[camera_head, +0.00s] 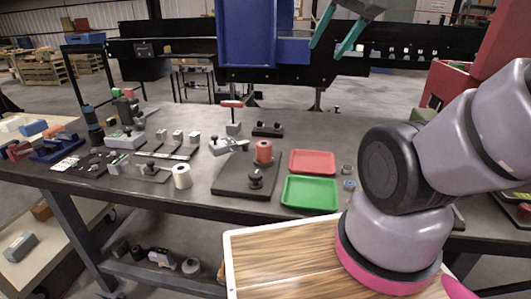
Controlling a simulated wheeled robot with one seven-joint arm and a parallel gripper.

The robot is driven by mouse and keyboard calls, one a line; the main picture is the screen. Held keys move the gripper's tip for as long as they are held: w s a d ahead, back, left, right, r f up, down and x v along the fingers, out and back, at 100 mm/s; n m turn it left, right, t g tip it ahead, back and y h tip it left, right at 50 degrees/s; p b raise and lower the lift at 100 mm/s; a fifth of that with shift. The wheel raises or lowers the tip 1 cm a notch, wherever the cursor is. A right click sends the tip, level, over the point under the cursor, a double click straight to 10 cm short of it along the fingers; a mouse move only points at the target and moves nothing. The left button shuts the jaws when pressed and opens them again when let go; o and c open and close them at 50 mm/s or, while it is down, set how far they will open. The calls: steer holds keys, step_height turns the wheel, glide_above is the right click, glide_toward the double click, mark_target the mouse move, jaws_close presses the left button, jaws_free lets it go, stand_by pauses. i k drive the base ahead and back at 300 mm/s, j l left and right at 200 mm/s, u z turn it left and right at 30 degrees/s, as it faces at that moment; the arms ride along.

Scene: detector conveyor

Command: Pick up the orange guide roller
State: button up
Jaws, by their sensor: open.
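The orange guide roller (264,152) stands upright on a dark base plate (232,187) on the workbench, left of the trays. A black knob stands in front of it on the same plate. My gripper (335,41) is at the top of the picture with two teal fingers spread apart and nothing between them. It is well above the bench, up and to the right of the roller, and apart from it.
A red tray (312,162) and a green tray (310,193) lie right of the plate. A white roller (182,177) stands to its left. A blue block (246,35) and black conveyor frame (170,48) are behind. My arm covers the bench's right side.

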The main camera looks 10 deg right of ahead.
mark_target(263, 147)
steer(key=j+z, duration=0.35)
steer(key=k+j+z, duration=0.1)
steer(key=z, duration=0.25)
steer(key=k, duration=0.05)
